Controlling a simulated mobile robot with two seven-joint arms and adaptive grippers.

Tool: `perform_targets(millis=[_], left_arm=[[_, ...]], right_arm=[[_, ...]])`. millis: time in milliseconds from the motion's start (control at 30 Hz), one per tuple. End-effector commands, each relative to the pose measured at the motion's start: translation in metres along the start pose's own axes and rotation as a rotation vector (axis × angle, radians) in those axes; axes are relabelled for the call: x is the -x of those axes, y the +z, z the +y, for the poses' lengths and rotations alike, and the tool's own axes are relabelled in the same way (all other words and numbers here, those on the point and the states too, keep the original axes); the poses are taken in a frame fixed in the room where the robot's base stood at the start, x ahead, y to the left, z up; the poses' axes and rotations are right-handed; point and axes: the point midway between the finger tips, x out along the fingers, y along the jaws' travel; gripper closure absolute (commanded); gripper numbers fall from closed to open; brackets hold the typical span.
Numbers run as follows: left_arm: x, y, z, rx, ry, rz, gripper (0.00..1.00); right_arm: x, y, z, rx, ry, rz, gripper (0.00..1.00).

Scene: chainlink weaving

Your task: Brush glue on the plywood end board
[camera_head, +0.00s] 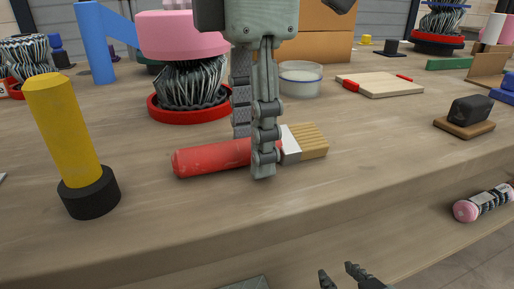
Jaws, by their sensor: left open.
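A brush with a red handle (205,158), a white ferrule and tan bristles (313,141) lies on the workbench, bristles to the right. My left gripper (253,155) points straight down over it. Its fingers are apart and stand on either side of the brush near the ferrule; contact is unclear. A pale flat board (382,85) with red parts at its ends lies further back; I cannot tell whether it is the plywood end board. A translucent round tub (301,80) stands behind the brush, its contents unclear. My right gripper (341,275) is at the bottom edge, fingertips apart, apparently empty.
A yellow cylinder in a black base (90,192) stands at front left. A pink-topped bundle on a red ring (193,109) stands close behind the brush. A dark block on a wooden base (467,115) is at right. The bench's (380,155) front right area is clear.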

Motion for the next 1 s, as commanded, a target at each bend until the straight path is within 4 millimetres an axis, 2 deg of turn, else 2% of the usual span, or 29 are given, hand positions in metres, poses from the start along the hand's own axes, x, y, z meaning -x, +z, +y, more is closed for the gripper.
perform_targets(millis=[167, 567, 867, 1000], left_arm=[[0.0, 0.0, 0.0, 0.0, 0.0, 0.0, 0.52], [0.0, 0.0, 0.0, 0.0, -0.001, 0.0, 1.0], [0.003, 0.0, 0.0, 0.0, 0.0, -0.001, 1.0], [0.02, 0.001, 0.0, 0.0, 0.0, -0.002, 1.0]], right_arm=[[0.0, -0.001, 0.0, 0.0, 0.0, 0.001, 0.6], [0.0, 0.0, 0.0, -0.001, -0.001, 0.0, 0.6], [0.0, 0.0, 0.0, 0.0, 0.0, -0.002, 0.6], [0.002, 0.006, 0.003, 0.001, 0.007, -0.036, 0.6]])
